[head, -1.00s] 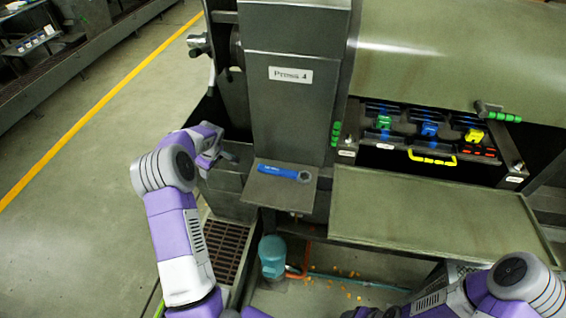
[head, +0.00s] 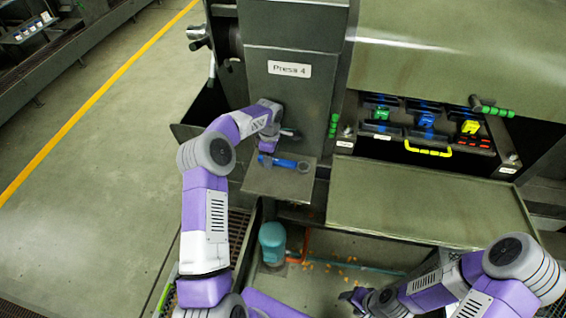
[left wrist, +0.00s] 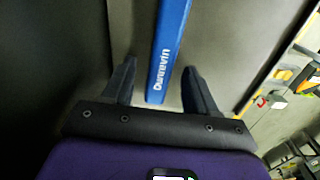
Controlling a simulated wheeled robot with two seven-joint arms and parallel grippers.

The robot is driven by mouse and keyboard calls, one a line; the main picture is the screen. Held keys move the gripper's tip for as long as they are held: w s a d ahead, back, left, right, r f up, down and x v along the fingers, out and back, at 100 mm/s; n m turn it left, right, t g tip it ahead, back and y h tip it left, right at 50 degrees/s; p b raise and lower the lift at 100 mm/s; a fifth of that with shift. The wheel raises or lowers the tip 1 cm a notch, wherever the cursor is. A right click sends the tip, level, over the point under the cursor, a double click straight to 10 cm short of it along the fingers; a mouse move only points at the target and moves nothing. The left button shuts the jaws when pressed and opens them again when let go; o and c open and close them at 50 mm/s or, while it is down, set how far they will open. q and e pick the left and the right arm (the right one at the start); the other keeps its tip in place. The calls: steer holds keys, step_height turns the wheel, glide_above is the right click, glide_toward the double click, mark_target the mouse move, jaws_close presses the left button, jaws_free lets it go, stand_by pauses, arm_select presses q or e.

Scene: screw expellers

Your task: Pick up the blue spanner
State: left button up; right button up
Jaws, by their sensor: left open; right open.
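The blue spanner (head: 285,163) lies on a small grey shelf (head: 276,187) on the front of the press. Its grey ring end points right. My left gripper (head: 275,153) is at the spanner's left part, close to the press column, and hides some of it. In the left wrist view, the blue handle (left wrist: 167,45) with white lettering runs between the two dark fingers of the open left gripper (left wrist: 158,67), with a gap on each side. My right gripper (head: 354,297) is open and empty, low in the head view, away from the spanner.
The press column (head: 290,95) rises directly behind the shelf. A wide green-grey tray (head: 430,205) stands to the right. A drawer with a yellow handle (head: 428,151) holds coloured parts. A teal motor (head: 271,243) sits below the shelf.

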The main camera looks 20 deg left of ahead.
arm_select(q)
steer(key=shift+f, duration=0.2)
steer(key=shift+r, duration=0.1)
jaws_close()
stand_by(0.4)
